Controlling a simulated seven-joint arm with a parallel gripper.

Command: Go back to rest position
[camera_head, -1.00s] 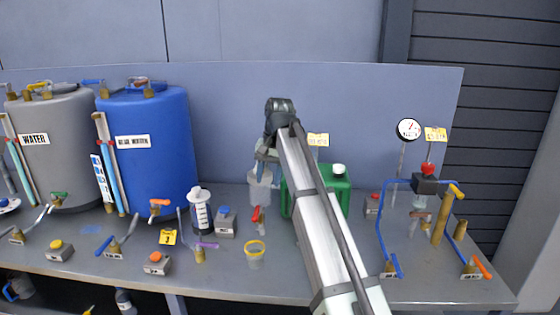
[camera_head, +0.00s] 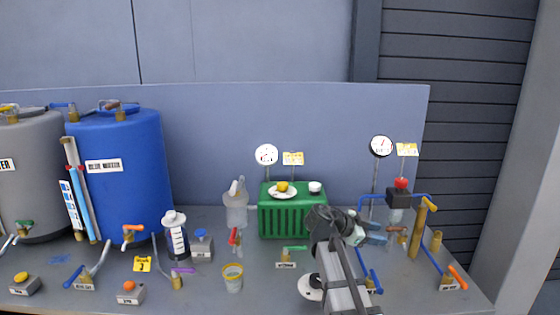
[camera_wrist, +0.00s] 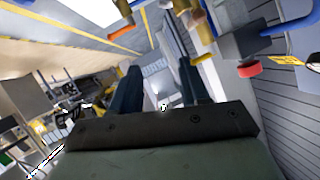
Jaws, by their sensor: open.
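My gripper (camera_head: 376,233) is at the right of the bench in the camera_head view, its blue-grey fingers pointing right. It is empty. In the wrist view the two dark blue fingers (camera_wrist: 160,82) stand apart with nothing between them. My arm comes up from the front edge of the bench, in front of the right part of the worktop. In the camera_head view the fingers appear close to the blue pipe frame (camera_head: 363,262); I cannot tell the gap in depth.
A green ribbed container (camera_head: 284,218) stands left of my gripper. A blue tank (camera_head: 120,190) and a grey tank (camera_head: 30,205) stand at the left. A pressure gauge (camera_head: 381,146) and a black block with a red knob (camera_head: 399,197) stand at the right. A yellow-rimmed cup (camera_head: 233,281) stands in front.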

